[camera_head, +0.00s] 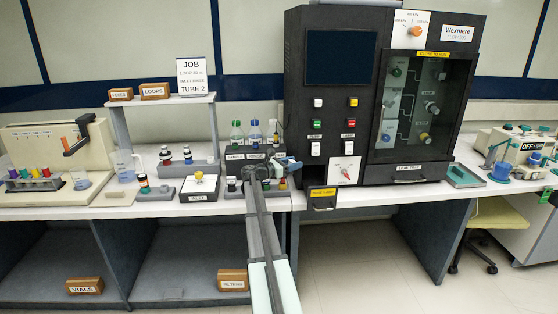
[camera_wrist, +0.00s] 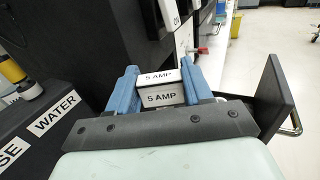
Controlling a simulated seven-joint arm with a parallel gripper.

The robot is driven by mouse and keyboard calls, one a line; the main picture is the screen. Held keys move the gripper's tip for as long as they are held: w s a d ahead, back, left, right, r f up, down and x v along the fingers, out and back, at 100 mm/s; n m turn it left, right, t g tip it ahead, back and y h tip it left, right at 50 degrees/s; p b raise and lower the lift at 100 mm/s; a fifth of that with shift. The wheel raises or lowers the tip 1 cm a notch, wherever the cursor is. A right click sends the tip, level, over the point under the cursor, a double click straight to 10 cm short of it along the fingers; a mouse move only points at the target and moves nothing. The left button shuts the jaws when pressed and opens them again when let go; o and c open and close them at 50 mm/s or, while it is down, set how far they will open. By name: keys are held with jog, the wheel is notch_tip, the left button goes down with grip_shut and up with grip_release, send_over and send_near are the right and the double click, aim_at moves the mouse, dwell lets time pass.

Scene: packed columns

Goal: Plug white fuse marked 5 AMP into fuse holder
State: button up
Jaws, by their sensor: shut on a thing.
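My gripper (camera_wrist: 155,80) has two blue fingers shut on a white block-shaped fuse (camera_wrist: 160,96). "5 AMP" shows on two of its faces in the wrist view. In the head view my gripper (camera_head: 291,164) is at the left front edge of the big black machine, and the fuse cannot be made out there. A black drawer (camera_wrist: 266,98) with a metal handle stands out just to the right of the fuse. In the head view this drawer (camera_head: 323,204) bears a yellow label. I cannot make out the fuse holder; the fuse and fingers may hide it.
The black machine (camera_head: 330,95) rises close behind my gripper, with switches on its front. A dark rack (camera_wrist: 58,125) labelled "WATER" is close on the left, with bottles (camera_head: 254,132) in the head view. A grey tray (camera_head: 465,176) lies at the right. Floor is free below the drawer.

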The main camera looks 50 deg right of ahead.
jog(key=s+d+m+g+y, duration=0.2)
jog(key=s+g, duration=0.1)
jog(key=s, duration=0.2)
jog(key=s+d+m+g+y, duration=0.1)
jog(key=s+m+g+y, duration=0.1)
jog(key=s, duration=0.4)
jog(key=shift+s+d+r+m+g, duration=0.3)
jog(key=shift+m+g, duration=0.3)
jog(key=shift+g, duration=0.4)
jog(key=shift+w+f, duration=0.1)
jog(key=shift+f, duration=2.8)
jog(key=shift+f, duration=1.6)
jog(key=o, duration=1.1)
jog(key=v, duration=1.3)
jog(key=shift+w+a, duration=0.2)
jog(key=shift+w, duration=0.15)
